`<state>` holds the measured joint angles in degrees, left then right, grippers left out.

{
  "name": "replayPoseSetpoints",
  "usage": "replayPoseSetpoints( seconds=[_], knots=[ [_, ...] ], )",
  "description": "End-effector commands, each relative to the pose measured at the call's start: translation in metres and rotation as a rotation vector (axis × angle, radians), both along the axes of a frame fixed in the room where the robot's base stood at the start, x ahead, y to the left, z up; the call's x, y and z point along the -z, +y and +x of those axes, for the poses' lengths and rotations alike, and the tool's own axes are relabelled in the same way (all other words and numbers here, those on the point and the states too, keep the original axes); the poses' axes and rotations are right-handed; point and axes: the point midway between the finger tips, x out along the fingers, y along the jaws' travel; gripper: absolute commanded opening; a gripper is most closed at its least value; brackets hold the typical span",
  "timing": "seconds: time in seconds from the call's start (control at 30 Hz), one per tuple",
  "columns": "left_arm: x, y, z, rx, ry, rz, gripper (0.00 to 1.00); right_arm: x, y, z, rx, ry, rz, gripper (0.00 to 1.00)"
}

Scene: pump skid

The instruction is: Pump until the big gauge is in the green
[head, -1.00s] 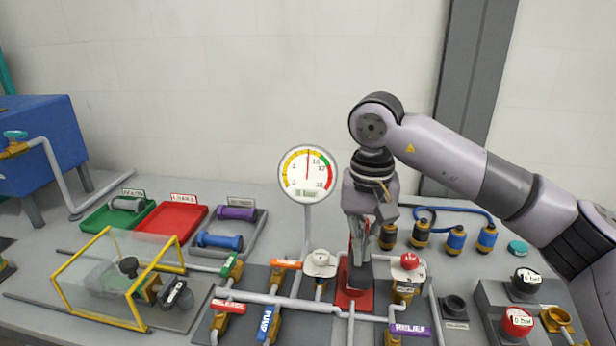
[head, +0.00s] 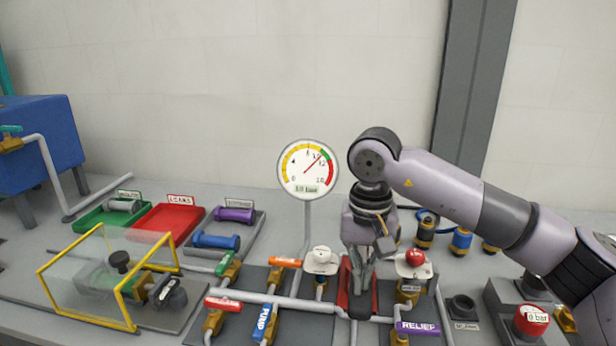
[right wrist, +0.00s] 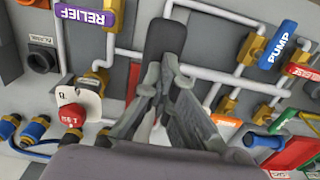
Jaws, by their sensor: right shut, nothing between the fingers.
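The big gauge (head: 308,169) stands upright on a post at the middle of the bench. The pump has a red base (head: 344,290) among the pipes. Its dark lever (right wrist: 166,36) shows in the right wrist view just beyond my fingertips. My right gripper (head: 361,300) is shut and empty, low over the red base at the lever; contact is unclear. The gripper hides much of the lever in the head view. My left gripper is out of view.
Close by are the blue PUMP valve handle (head: 265,323), the purple RELIEF handle (head: 418,328) and a red-topped valve (head: 415,257). A clear yellow-framed guard (head: 100,285) and trays, one red (head: 168,222), lie left.

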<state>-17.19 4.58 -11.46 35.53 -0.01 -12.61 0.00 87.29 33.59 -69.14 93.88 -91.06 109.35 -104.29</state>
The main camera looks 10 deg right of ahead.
Motion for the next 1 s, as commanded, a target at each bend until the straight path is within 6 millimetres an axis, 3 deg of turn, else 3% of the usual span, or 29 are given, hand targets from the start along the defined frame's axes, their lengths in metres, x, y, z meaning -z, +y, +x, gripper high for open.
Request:
replayPoseSetpoints(
  seconds=[0.27, 0.83, 1.0],
  knots=[
    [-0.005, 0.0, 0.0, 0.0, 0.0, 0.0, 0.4, -0.005, -0.001, 0.0, 0.003, 0.002, -0.003, 0.0],
    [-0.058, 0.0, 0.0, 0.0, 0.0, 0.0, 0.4, -0.085, 0.0, 0.0, 0.001, 0.003, -0.002, 0.0],
    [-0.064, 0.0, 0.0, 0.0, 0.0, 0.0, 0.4, -0.095, -0.001, 0.0, 0.0, 0.003, -0.002, 0.0]
  ],
)
